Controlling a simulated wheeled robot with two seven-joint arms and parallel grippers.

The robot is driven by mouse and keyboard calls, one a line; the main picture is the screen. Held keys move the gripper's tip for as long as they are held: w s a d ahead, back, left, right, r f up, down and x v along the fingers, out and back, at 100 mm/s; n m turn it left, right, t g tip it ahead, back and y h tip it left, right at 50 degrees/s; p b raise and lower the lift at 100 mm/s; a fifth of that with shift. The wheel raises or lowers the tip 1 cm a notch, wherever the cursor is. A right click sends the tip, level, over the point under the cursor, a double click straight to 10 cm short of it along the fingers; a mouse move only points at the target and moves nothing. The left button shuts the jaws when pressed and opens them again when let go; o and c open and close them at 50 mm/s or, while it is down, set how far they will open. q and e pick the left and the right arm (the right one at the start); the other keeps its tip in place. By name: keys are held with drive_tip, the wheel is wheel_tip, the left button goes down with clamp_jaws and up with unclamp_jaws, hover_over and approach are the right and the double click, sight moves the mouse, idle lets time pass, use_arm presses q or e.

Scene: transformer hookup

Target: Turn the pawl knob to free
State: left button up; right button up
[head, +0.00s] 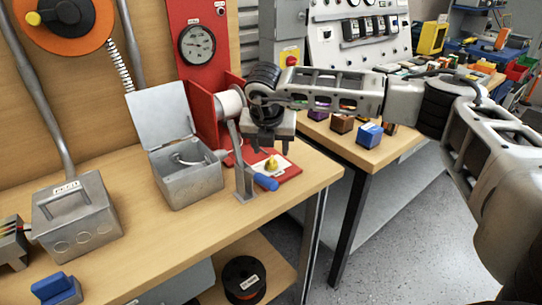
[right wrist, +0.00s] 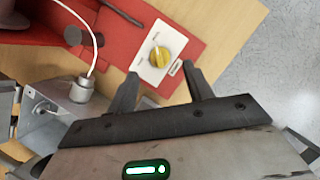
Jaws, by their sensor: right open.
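The yellow pawl knob (head: 271,164) sits on a white plate on a red base near the bench's front right corner. It also shows in the right wrist view (right wrist: 160,56), on its white plate (right wrist: 168,76) with small markings that I cannot read. My right gripper (head: 272,149) points down above the knob, open and empty. In the right wrist view its two fingertips (right wrist: 162,77) stand apart, with the knob just beyond the gap between them. I see no contact with the knob. My left gripper is not in view.
A post with a blue-handled lever (head: 265,182) stands close in front of the knob. An open grey metal box (head: 188,181) is to its left, and a red panel with a gauge (head: 197,44) rises behind. Colored blocks (head: 369,135) sit on the neighboring table.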

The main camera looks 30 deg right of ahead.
sight(271, 159)
drive_tip(key=shift+x, duration=2.75)
drive_tip(key=c, duration=1)
